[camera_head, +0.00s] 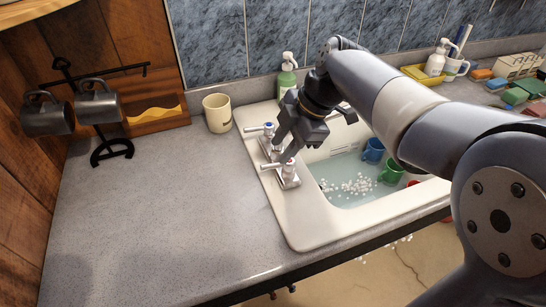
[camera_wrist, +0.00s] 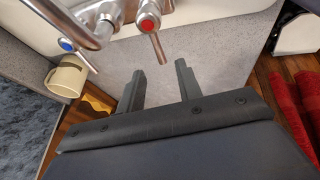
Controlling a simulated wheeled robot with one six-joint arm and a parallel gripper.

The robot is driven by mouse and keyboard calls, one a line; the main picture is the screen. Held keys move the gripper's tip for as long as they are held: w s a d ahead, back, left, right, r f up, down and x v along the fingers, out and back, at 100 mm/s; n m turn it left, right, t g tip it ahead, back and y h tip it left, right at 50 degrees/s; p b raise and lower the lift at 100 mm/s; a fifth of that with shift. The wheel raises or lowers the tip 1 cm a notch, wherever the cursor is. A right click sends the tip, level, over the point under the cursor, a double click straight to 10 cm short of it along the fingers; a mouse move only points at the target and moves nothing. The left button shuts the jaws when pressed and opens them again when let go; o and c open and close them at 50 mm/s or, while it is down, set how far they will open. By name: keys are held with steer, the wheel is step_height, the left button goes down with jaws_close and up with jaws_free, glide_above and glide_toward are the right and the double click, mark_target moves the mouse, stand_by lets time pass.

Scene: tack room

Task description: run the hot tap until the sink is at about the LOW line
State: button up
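The hot tap (camera_wrist: 148,24) has a red cap and a metal lever in the wrist view. The cold tap (camera_wrist: 66,45), with a blue cap, is left of it. My gripper (camera_wrist: 160,72) is open and empty, its two fingertips apart just below the hot tap's lever in the wrist view. In the head view my gripper (camera_head: 283,150) is over the taps at the sink's left rim. The white sink (camera_head: 300,228) holds shallow pale water (camera_head: 345,170). No LOW line can be made out, and my arm hides part of the sink.
A blue mug (camera_head: 373,151), a green mug (camera_head: 391,173) and white bits are in the sink. A cream mug (camera_head: 217,113) and green soap bottle (camera_head: 287,77) stand behind. A rack with dark mugs (camera_head: 99,101) is left. The front left counter (camera_head: 160,220) is clear.

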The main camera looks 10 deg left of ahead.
mark_target(269, 165)
steer(key=x, duration=0.5)
steer(key=shift+a+f, duration=0.15)
steer(key=shift+f, duration=0.2)
steer(key=shift+c, duration=0.4)
jaws_close()
